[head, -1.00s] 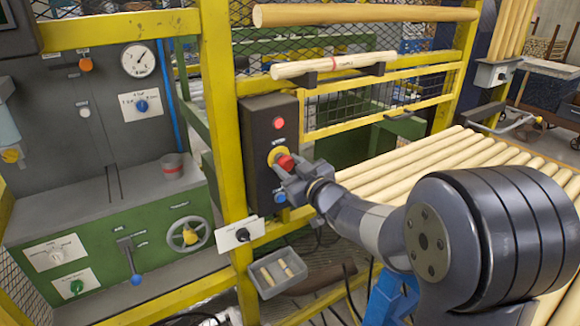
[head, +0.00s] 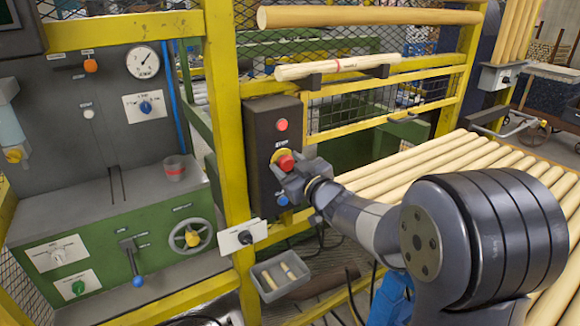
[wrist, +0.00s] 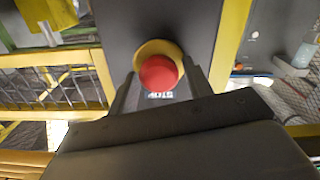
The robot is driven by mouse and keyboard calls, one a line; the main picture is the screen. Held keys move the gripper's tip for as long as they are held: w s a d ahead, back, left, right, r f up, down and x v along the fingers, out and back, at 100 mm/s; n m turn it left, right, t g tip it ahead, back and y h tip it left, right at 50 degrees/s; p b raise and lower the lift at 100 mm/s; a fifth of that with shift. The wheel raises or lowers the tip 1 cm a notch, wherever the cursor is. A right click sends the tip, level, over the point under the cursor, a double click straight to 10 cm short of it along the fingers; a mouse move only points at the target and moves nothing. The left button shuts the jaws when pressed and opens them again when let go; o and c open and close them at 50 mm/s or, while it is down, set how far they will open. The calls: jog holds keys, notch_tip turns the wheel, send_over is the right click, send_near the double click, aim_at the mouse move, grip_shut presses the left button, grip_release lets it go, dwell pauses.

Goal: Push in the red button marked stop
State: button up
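The red stop button (head: 285,161) is a round mushroom head on a yellow ring, on the front of a dark upright control box (head: 262,150). In the wrist view the red button (wrist: 158,73) shows face on, with a STOP label upside down just below it. My gripper (head: 288,178) is right at the button, a little below it in the head view.
The same box has a flat red button (head: 282,125) above and a blue button (head: 283,200) below. A yellow post (head: 228,130) stands at its left. A grey tray (head: 264,284) with wood pieces is below. Wooden rods (head: 420,165) lie at the right.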

jog(key=shift+o, duration=1)
jog(key=b+v, duration=0.1)
jog(key=v, duration=1)
jog(key=shift+b, duration=0.3)
jog(key=shift+w, duration=0.1)
jog(key=p+x, duration=0.1)
jog(key=x, duration=0.9)
jog(key=shift+w+a+p, duration=0.25)
jog(key=shift+p, duration=0.15)
jog(key=shift+s+d, duration=0.3)
jog(key=shift+s, duration=0.1)
